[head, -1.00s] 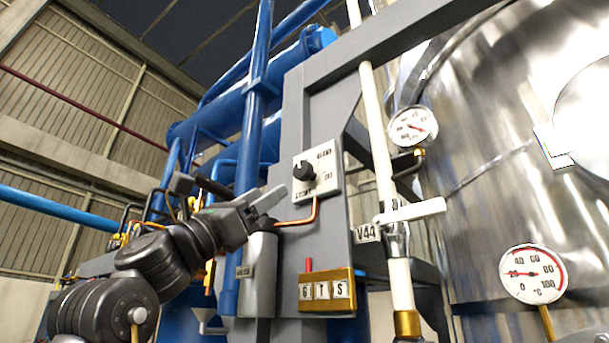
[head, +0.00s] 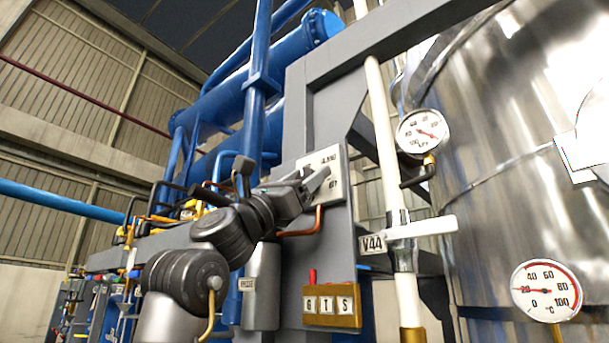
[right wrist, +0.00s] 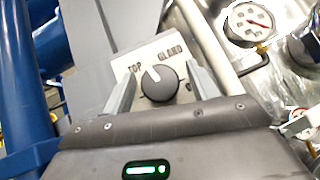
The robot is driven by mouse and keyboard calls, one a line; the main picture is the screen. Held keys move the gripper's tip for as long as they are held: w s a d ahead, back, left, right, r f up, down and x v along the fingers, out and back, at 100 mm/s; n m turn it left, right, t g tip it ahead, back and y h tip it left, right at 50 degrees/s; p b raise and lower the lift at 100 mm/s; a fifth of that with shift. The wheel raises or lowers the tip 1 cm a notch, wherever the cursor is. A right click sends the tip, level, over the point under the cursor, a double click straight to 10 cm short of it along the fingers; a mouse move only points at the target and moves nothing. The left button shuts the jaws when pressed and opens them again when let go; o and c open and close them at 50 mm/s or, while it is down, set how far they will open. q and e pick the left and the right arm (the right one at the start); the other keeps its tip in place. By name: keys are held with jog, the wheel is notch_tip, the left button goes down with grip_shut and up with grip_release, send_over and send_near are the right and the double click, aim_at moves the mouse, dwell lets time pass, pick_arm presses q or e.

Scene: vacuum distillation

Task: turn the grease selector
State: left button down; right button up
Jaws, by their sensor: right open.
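The grease selector is a round black knob (right wrist: 160,85) with a white pointer line on a pale plate (right wrist: 120,66). In the right wrist view the pointer aims up and slightly left, between the labels TOP and GLAND. A third label at the right is partly hidden by a finger. My right gripper (right wrist: 161,78) is open, with one finger on each side of the knob; I cannot tell whether they touch it. In the head view my right gripper (head: 316,181) is in front of the plate (head: 334,170) and hides the knob. My left gripper is out of view.
Below the plate are a copper pipe (head: 302,230), a grey cylinder (head: 262,287) and a brass G T S block (head: 333,308). A white pipe with a V44 valve handle (head: 422,229), a gauge (head: 422,132) and a steel vessel (head: 510,130) stand to the right.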

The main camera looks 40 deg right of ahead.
jog(key=shift+c, duration=0.3)
jog(key=c, duration=0.9)
jog(key=n+t+b, duration=0.1)
jog(key=n+t, duration=0.1)
jog(key=n+t+h+b, duration=0.1)
jog(key=n, duration=0.1)
jog(key=shift+f+t+b, duration=0.3)
jog(key=shift+r+n+t+b, duration=0.1)
jog(key=shift+n+t+b, duration=0.2)
jog(key=shift+n+t, duration=0.9)
jog(key=shift+r+n+t, duration=0.15)
jog(key=shift+n+t, duration=0.75)
jog(key=o, duration=1)
jog(key=shift+c, duration=0.2)
